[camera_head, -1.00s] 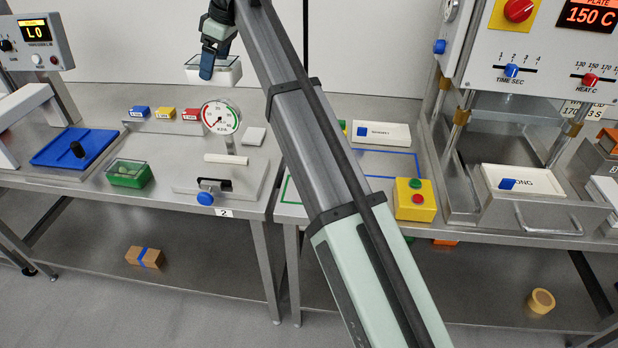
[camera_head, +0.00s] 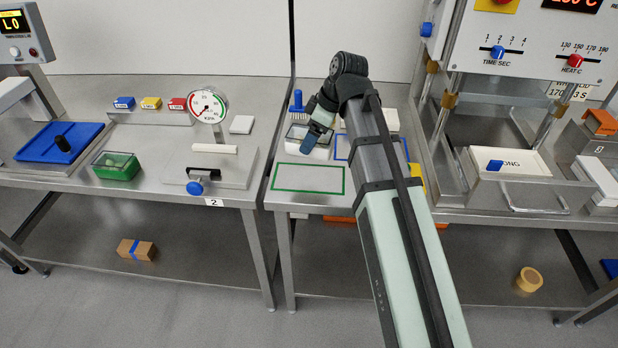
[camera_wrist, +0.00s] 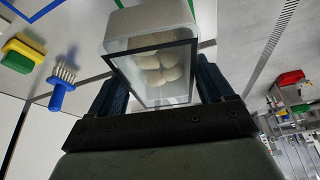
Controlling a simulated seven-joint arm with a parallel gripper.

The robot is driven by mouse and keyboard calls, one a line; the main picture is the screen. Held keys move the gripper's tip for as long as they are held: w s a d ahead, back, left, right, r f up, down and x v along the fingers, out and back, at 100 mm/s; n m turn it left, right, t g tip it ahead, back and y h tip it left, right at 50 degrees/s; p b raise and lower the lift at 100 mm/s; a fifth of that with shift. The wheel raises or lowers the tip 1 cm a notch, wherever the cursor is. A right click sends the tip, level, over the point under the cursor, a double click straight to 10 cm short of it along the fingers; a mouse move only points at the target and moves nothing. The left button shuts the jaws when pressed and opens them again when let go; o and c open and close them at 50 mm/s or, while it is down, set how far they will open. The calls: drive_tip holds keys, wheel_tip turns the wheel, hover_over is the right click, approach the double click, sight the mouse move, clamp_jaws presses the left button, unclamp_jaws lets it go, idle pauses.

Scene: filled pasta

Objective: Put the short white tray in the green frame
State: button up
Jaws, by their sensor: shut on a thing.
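The short white tray (camera_head: 297,146) has a dark rim, and pale round pieces show inside it in the wrist view (camera_wrist: 125,35). My gripper (camera_head: 311,142) is shut on it, with a blue finger on either side in the wrist view (camera_wrist: 165,90). In the head view the tray is just behind the green frame (camera_head: 308,192), a rectangle outlined on the bench. The space inside the outline is empty. I cannot tell how high the tray is above the bench. My fingers and arm hide part of the tray.
The blue frame (camera_head: 337,147) lies right of the tray, partly behind my arm. Another white tray (camera_head: 386,120) is at the back right. A press with a long white tray (camera_head: 525,167) is at right. A gauge station (camera_head: 208,104) is left.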

sight(328, 135)
drive_tip(key=shift+a+n, duration=0.1)
drive_tip(key=shift+n, duration=0.5)
drive_tip(key=shift+s+f+n+g, duration=0.1)
drive_tip(key=shift+n+g, duration=0.3)
drive_tip(key=shift+f, duration=4.9)
drive_tip(key=shift+f, duration=0.15)
drive_tip(key=o, duration=1.2)
drive_tip(key=shift+c, duration=0.2)
drive_tip(key=v, duration=1.2)
